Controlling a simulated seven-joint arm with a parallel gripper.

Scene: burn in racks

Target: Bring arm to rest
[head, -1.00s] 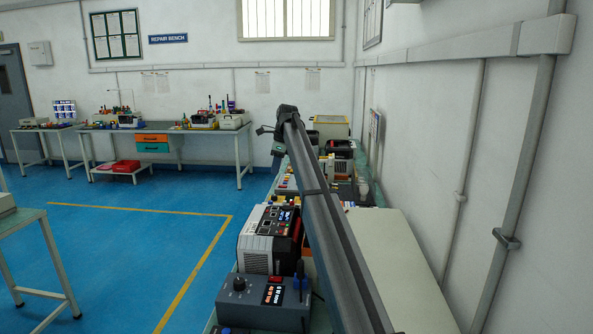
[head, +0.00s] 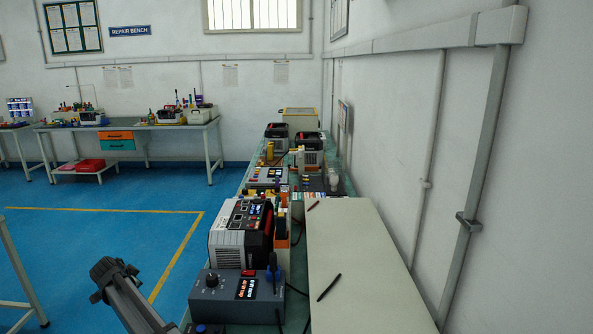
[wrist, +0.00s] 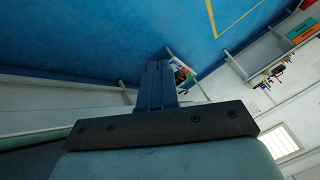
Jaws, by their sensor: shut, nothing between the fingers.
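In the wrist view my gripper (wrist: 157,70) is shut, its dark fingers together with nothing between them. It points out over the blue floor and is clear of any object. In the head view part of my arm, a grey link with a dark joint, shows at the lower left, over the floor left of the bench. The gripper itself cannot be made out in the head view.
A bench along the right wall bears a grey control box (head: 238,298), a white-and-black power unit (head: 241,234), a pale board (head: 362,270) with a dark pen (head: 329,287), and several instruments. A repair bench (head: 140,126) stands at the back. Open blue floor (head: 90,240) lies to the left.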

